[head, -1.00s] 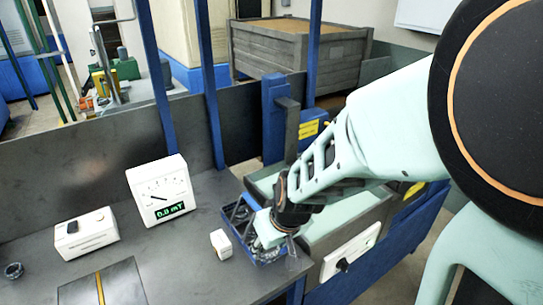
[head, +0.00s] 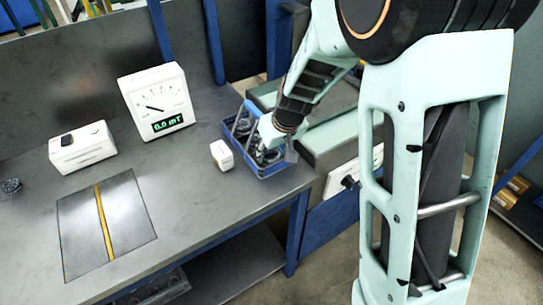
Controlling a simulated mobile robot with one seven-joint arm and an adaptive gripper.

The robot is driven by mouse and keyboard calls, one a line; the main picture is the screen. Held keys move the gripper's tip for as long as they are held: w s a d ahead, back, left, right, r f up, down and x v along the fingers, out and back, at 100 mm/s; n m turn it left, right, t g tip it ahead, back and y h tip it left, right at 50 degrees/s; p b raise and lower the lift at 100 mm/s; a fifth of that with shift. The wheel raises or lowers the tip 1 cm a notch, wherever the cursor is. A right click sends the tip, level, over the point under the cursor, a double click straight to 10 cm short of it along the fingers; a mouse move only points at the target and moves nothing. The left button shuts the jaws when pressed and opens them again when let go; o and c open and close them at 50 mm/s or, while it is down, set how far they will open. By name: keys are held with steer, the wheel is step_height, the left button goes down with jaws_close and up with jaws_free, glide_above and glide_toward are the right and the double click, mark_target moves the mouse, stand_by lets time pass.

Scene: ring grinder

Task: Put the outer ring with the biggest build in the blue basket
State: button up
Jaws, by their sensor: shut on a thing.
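The blue basket (head: 283,168) stands near the right end of the grey workbench, with several dark metal parts in it that look like rings. My gripper (head: 272,152) reaches down into the basket from the upper right. It is shut on a ring, though its fingers and the basket's contents largely hide it. Another dark ring (head: 11,186) lies alone on the bench at the far left. The frames do not show clearly which ring is the biggest.
A white meter (head: 158,103) reading 0.0 mT stands at the back of the bench. A white box (head: 82,148) and a small white block (head: 222,155) are nearby. A dark plate with a yellow stripe (head: 105,222) lies in front. The middle of the bench is clear.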

steer(key=shift+f, duration=0.2)
steer(key=o, duration=1.1)
steer(key=shift+r, duration=0.45)
steer(key=p+v, duration=0.1)
steer(key=v, duration=1)
steer(key=shift+s+d+r, duration=0.15)
steer(key=shift+s, duration=0.1)
